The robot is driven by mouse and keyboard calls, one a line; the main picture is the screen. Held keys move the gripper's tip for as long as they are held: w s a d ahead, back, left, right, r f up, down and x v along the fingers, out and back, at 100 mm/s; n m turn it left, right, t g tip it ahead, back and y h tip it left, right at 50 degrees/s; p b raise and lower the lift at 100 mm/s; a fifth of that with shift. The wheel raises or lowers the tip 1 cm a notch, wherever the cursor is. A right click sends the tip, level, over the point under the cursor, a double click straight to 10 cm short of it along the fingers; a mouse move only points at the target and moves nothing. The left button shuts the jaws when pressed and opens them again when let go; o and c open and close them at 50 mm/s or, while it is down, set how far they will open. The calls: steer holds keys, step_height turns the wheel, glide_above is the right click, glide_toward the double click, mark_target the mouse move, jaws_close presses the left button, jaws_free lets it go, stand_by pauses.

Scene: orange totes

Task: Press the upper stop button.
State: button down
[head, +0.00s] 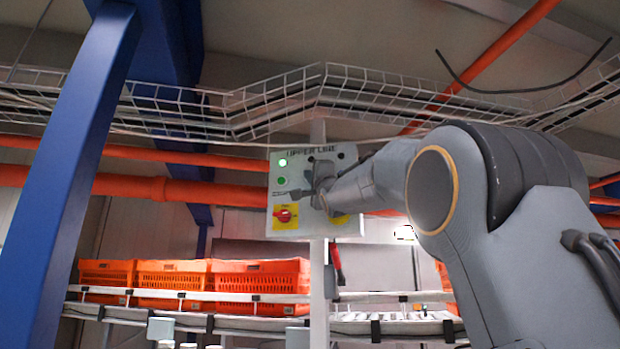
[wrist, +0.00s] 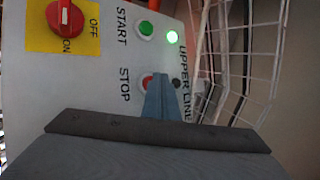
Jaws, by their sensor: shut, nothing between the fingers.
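The control panel (head: 282,231) marked UPPER LINE is a pale plate on a post, and it also fills much of the wrist view (wrist: 95,90), turned sideways. In the wrist view the red stop button (wrist: 146,79) sits beside the word STOP and is partly covered by my gripper (wrist: 161,82). The gripper is shut and empty, its fingertips over the right side of the button. I cannot tell whether they touch it. In the head view my wrist stands in front of the panel and the stop button cannot be made out.
A green start button (wrist: 146,28) and a lit green lamp (wrist: 172,37) are on the panel. A red rotary switch (wrist: 66,17) sits on a yellow plate. Orange totes (head: 175,278) stand on a conveyor below. A blue beam (head: 75,170) and a wire cable tray (head: 380,90) are nearby.

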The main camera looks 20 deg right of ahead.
steer(key=shift+w+d+p, duration=0.2)
steer(key=shift+w+p, duration=0.15)
steer(key=shift+p, duration=0.1)
stand_by(0.5)
steer(key=shift+s, duration=0.1)
steer(key=shift+s+a+b, duration=0.45)
steer(key=shift+s+b, duration=0.05)
steer(key=shift+s, duration=0.15)
steer(key=shift+s+a+b, duration=0.4)
steer(key=shift+s+b, duration=0.1)
steer(key=shift+s, duration=0.2)
steer(key=shift+s+a+b, duration=0.45)
steer(key=shift+s+b, duration=0.05)
steer(key=shift+s, duration=0.25)
steer(key=shift+s+a+b, duration=0.4)
steer(key=shift+s+b, duration=0.1)
steer(key=shift+s, duration=0.2)
